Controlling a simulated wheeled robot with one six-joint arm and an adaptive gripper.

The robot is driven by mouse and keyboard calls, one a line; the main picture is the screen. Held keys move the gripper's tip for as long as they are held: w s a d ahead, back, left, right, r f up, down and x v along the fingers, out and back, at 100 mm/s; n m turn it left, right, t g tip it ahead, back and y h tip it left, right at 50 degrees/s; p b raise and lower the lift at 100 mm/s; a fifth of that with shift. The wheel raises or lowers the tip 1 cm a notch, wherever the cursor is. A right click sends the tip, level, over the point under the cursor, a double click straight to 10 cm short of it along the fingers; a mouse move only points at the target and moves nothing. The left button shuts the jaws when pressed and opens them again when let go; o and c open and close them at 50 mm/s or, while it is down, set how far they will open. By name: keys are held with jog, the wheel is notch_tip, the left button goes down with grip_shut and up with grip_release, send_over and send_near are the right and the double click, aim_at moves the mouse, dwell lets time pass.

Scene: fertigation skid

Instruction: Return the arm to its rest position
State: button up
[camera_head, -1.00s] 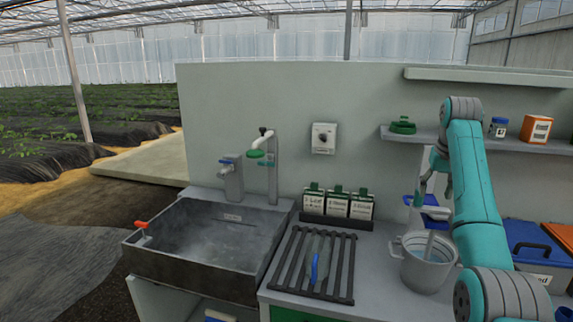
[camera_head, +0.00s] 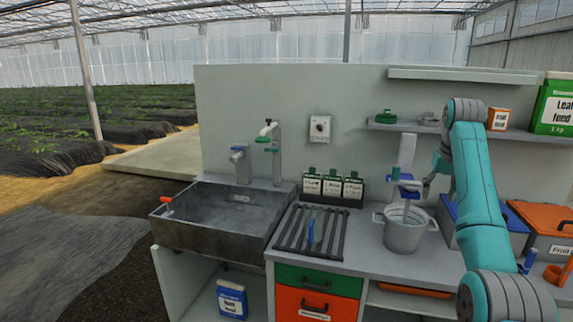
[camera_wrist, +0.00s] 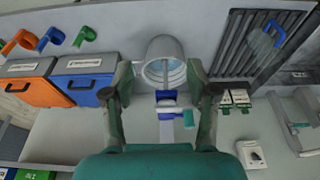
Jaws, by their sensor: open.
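My teal arm (camera_head: 478,180) rises on the right of the head view and bends at the top. In that view a grey bucket (camera_wrist: 163,50) lies beyond the fingertips. The bucket also stands on the counter in the head view (camera_head: 405,236), lower than the gripper. A white stand with blue parts (camera_head: 407,158) is behind the bucket, close to the gripper in the picture. I cannot tell the gap between them.
A sink (camera_head: 215,218) with taps is at the left, and a black drain rack (camera_head: 296,240) is at the middle. Lidded blue and orange bins (camera_head: 545,222) stand at the right. A shelf (camera_head: 400,128) holds boxes behind my arm. Open floor (camera_head: 60,260) lies at far left.

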jog(key=s+a+f+t, duration=0.1)
jog(key=a+f, duration=0.2)
jog(key=f, duration=1.3)
jog(key=s+a+f+t, duration=0.1)
jog(key=a+f+t, duration=0.15)
jog(key=f, duration=1.35)
jog(key=s+a+f+n+t, duration=0.1)
jog(key=s+a+f, duration=0.3)
jog(key=s+f, duration=0.55)
jog(key=s+a+f+n+t, duration=0.15)
jog(key=s+a+f, duration=0.35)
jog(key=s+f, duration=0.5)
jog(key=s+a+r+t, duration=0.1)
jog(key=s+a+t, duration=0.15)
jog(key=s, duration=1.15)
jog(key=s+a+t, duration=0.1)
jog(key=s+a, duration=0.3)
jog(key=s, duration=1)
jog(key=s+a+r+t, duration=0.1)
jog(key=s+r+t, duration=0.1)
jog(key=s+r, duration=1.5)
notch_tip(320, 180, up, 3)
jog(key=shift+s+a+f+n+t+y, duration=0.1)
jog(key=shift+s+a+n+t+y, duration=0.15)
jog(key=shift+a+n+t+y, duration=0.15)
